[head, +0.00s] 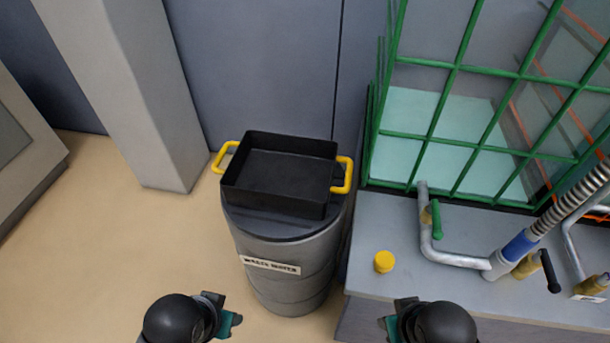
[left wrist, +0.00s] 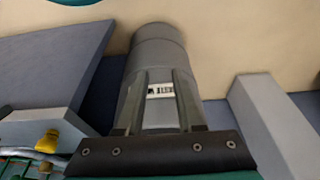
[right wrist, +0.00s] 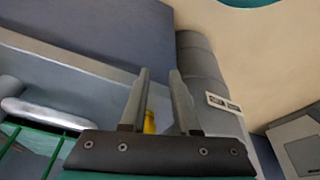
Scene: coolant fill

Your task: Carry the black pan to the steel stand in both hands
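The black pan (head: 278,172) is a shallow rectangular tray with a yellow handle on its left (head: 224,157) and another on its right (head: 343,175). It rests on top of the grey drum (head: 285,258). My left gripper (head: 222,312) is at the bottom of the head view, nearer than the pan and apart from it. Its fingers (left wrist: 160,72) are spread and empty. My right gripper (head: 396,310) is at the bottom right, also apart from the pan. Its fingers (right wrist: 160,72) are spread and empty. I cannot make out a steel stand.
A grey bench (head: 400,300) stands right of the drum, with a yellow cap (head: 384,262), pipes (head: 452,258) and a green mesh guard (head: 445,135). A pale column (head: 130,90) rises behind left. The floor (head: 110,240) left of the drum is clear.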

